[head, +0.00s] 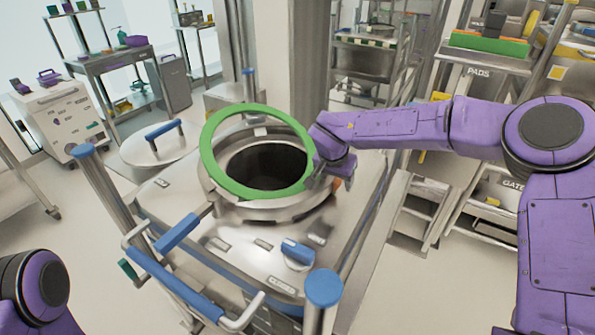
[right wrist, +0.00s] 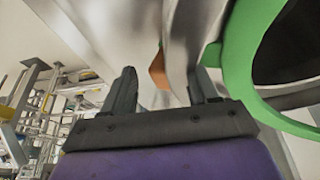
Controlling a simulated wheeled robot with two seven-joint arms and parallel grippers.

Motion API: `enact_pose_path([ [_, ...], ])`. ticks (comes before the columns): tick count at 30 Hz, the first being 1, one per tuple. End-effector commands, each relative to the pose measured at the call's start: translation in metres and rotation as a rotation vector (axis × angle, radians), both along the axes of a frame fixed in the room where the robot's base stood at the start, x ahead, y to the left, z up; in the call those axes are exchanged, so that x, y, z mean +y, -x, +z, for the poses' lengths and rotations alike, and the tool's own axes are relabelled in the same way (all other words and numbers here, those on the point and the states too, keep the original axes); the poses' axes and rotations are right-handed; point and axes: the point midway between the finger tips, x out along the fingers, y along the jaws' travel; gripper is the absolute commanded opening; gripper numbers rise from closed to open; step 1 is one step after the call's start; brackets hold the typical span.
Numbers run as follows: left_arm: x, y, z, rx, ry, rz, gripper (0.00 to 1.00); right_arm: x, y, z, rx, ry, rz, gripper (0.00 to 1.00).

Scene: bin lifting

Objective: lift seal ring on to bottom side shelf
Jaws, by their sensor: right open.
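The green seal ring (head: 208,160) rests tilted around the round opening of the steel bin (head: 215,265), its far side raised. My right gripper (head: 318,178) is at the ring's right side, by the bin's rim, and its fingertips are largely hidden in the head view. In the right wrist view, the two fingers of my right gripper (right wrist: 164,88) stand apart. The ring (right wrist: 240,60) lies to the right of the right finger, not between the fingers. Steel rim parts and an orange piece (right wrist: 158,70) show between and beyond them. My left gripper is out of view; only part of my left arm shows.
A round lid with a blue handle (head: 165,131) lies open behind the bin's left side. Blue-capped posts (head: 324,288) and blue handrails (head: 170,282) edge the bin's stand. A shelf unit (head: 485,205) with lower shelves stands at right.

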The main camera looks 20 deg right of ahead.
Motion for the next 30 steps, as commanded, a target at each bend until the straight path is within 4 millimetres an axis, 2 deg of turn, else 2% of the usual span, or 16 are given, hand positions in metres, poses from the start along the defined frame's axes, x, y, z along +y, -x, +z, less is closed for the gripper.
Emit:
enact_pose_path([
  [2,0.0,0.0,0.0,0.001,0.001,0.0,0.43,0.0,0.0,0.001,-0.002,0.0,-0.001,0.6],
  [5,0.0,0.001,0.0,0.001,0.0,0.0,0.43,0.001,0.0,0.001,-0.001,0.0,0.0,0.32],
  [6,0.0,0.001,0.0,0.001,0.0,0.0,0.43,0.001,0.0,0.001,-0.001,0.0,0.0,0.19],
  [8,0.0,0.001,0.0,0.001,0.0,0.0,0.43,0.001,0.0,0.001,-0.001,-0.001,0.0,0.0],
  [22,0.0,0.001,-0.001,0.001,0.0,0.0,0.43,0.001,0.0,0.005,-0.001,0.0,0.001,0.0],
  [25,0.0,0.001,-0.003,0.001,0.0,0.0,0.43,0.001,-0.001,0.017,-0.004,0.001,0.0,0.0],
  [27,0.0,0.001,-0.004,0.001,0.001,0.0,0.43,0.001,-0.001,0.032,-0.007,-0.001,0.0,0.0],
  [30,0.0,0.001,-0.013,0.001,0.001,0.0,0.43,0.016,0.01,0.052,-0.007,0.001,0.004,0.0],
])
